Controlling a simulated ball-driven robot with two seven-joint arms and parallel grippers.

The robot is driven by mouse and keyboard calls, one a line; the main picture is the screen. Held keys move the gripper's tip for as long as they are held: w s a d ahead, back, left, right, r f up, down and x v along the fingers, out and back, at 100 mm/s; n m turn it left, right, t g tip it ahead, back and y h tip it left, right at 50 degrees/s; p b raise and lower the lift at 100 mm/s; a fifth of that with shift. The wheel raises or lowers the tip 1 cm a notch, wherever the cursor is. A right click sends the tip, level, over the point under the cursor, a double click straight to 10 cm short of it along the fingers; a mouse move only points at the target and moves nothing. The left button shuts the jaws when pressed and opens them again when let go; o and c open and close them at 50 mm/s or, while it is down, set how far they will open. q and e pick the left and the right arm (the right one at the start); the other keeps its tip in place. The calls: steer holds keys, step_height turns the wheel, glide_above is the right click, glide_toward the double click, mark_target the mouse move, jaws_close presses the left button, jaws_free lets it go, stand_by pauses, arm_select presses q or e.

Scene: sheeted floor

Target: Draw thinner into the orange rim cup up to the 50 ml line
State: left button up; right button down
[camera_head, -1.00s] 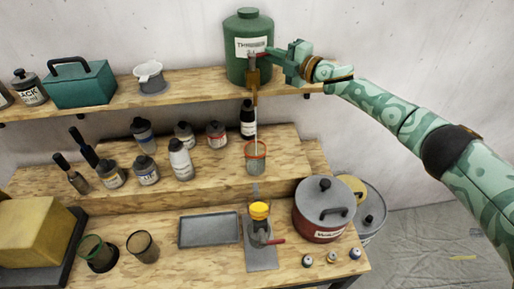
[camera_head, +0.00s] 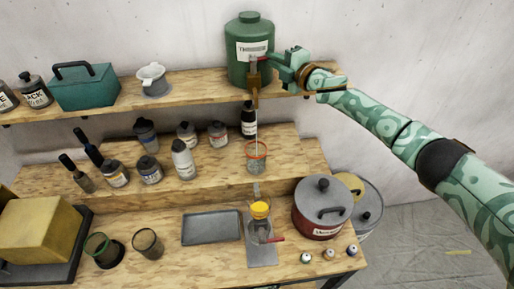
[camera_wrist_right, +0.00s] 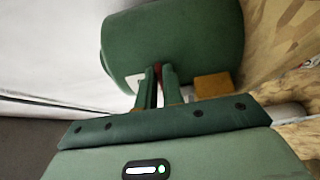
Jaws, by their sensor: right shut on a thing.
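The green thinner tank (camera_head: 248,28) stands on the upper shelf, with a brass tap (camera_head: 254,80) at its front. My right gripper (camera_head: 273,57) is shut on the tap's red lever (camera_head: 262,59). In the right wrist view the fingers (camera_wrist_right: 157,85) close around the lever, mostly hiding it, in front of the tank (camera_wrist_right: 180,40). A thin pale stream (camera_head: 256,122) runs down from the tap into the orange rim cup (camera_head: 257,162) on the middle step. The cup is upright and clear; its liquid level and 50 ml line are too small to read. My left gripper is out of view.
Several bottles stand left of the cup, with a dark bottle (camera_head: 248,118) just behind it. Below are a yellow-topped vessel (camera_head: 260,210), a grey tray (camera_head: 211,229) and a lidded red pot (camera_head: 320,222). A teal box (camera_head: 85,90) sits on the upper shelf.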

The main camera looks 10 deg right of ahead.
steer(key=shift+a+r, duration=0.25)
steer(key=shift+r, duration=0.2)
steer(key=shift+s+a+f+m+t+h+p, duration=0.1)
steer(key=shift+s+f+m+t+h+p, duration=0.1)
steer(key=shift+m+t+h+p, duration=0.75)
steer(key=shift+n+g, duration=0.25)
steer(key=shift+g, duration=0.1)
steer(key=shift+s+f+m+h+p, duration=0.1)
steer(key=shift+s+m+h+p, duration=0.25)
steer(key=shift+m+h+p, duration=0.45)
